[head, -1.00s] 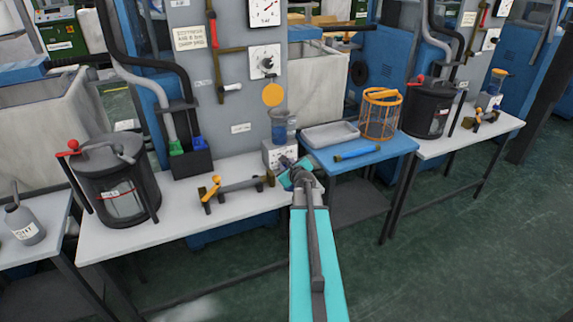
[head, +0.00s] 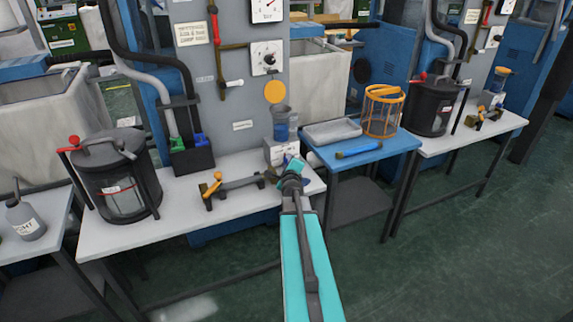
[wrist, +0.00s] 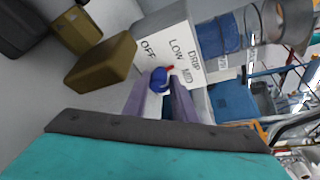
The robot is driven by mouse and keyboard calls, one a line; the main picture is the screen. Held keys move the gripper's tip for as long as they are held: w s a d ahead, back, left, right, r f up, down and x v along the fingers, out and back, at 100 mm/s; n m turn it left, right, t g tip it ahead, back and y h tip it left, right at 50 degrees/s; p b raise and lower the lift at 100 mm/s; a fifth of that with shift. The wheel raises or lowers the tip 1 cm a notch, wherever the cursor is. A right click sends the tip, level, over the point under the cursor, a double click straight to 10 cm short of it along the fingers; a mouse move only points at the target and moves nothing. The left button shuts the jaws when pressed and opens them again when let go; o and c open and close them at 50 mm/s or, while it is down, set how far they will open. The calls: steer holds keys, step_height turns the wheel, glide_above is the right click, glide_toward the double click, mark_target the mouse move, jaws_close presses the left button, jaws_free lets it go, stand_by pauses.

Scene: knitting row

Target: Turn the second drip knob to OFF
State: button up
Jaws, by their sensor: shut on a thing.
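The drip knob (wrist: 159,80) is a small blue knob with a red pointer on the white drip box (wrist: 160,28). In the wrist view, OFF, LOW, MID and DRIP are printed beside it. My gripper (wrist: 160,92) is shut on the knob, one purple finger on each side. In the head view my gripper (head: 291,170) is at the front of the box (head: 279,150), under a blue-filled cup (head: 281,128); it hides the knob there.
A brass-ended tool (head: 232,185) lies on the white table left of my gripper. A blue table to the right holds a grey tray (head: 331,131), a blue-handled tool (head: 358,148) and an orange basket (head: 383,112). A black canister (head: 117,180) stands at the left.

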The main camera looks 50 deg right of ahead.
steer(key=shift+w+a+r, duration=0.1)
steer(key=shift+w+a, duration=0.05)
stand_by(0.3)
steer(key=o, duration=0.9)
steer(key=shift+o, duration=0.7)
